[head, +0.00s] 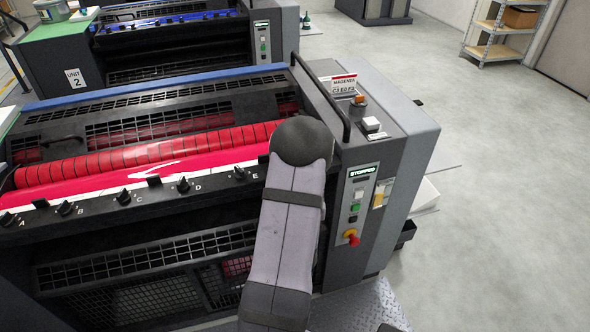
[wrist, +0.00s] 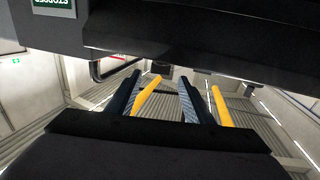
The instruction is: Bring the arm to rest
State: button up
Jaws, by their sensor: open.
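My gripper (wrist: 163,84) shows in the wrist view with its two dark fingers apart, a yellow strip beside each. Nothing is between the fingers. In the head view my grey arm rises from the bottom centre in front of the press, its dark rounded joint over the press's right part. My gripper is not visible in the head view. In the wrist view the dark press body (wrist: 200,30) fills the top, and the picture looks upside down, with the ceiling behind the fingers.
The press has a red roller (head: 130,152), a row of knobs (head: 124,196) and a black handrail (head: 322,98). Its control panel (head: 357,200) reads STOPPED, with a red stop knob (head: 352,238). A second press (head: 170,40) stands behind. The floor (head: 500,200) at the right is largely clear.

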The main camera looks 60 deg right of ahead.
jog(key=shift+s+a, duration=0.35)
jog(key=shift+a, duration=0.2)
